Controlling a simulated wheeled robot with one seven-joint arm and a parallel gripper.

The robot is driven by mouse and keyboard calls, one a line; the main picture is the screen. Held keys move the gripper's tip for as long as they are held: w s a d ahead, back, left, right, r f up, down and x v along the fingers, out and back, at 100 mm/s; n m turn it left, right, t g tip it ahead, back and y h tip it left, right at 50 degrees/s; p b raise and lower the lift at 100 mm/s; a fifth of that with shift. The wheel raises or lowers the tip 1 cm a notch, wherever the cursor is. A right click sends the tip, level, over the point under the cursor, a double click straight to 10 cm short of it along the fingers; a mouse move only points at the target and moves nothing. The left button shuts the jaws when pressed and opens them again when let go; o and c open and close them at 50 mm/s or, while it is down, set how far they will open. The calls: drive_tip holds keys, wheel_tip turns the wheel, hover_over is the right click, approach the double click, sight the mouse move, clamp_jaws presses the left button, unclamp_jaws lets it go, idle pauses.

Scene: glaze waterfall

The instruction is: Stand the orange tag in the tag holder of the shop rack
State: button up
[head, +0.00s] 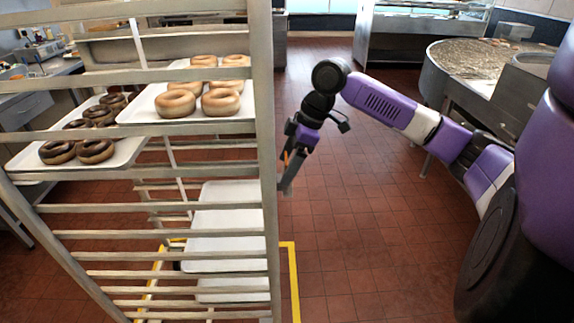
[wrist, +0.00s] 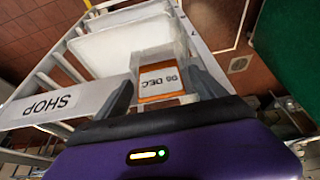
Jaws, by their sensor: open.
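The orange tag (wrist: 160,97) carries a white label reading "08 DEC" and shows in the wrist view between the two fingers of my gripper (wrist: 160,78). The fingers are open, one on each side of the tag. A pale surround borders the tag, perhaps the tag holder; I cannot tell how the tag is seated in it. The shop rack bears a white "SHOP" sign (wrist: 50,103). In the head view my gripper (head: 286,178) is beside the right front post of the shop rack (head: 262,130), and only a thin orange sliver shows there.
Trays of plain rings (head: 205,88) and dark glazed rings (head: 78,140) sit on the rack's upper levels. Empty white trays (head: 225,230) lie lower. Yellow floor tape (head: 293,285) marks the rack's foot. A round metal table (head: 470,62) stands at right; the red tiled floor between is clear.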

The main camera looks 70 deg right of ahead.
drive_tip(key=b+v, duration=0.1)
drive_tip(key=v, duration=1)
drive_tip(key=shift+r, duration=0.2)
drive_tip(key=shift+s, duration=0.2)
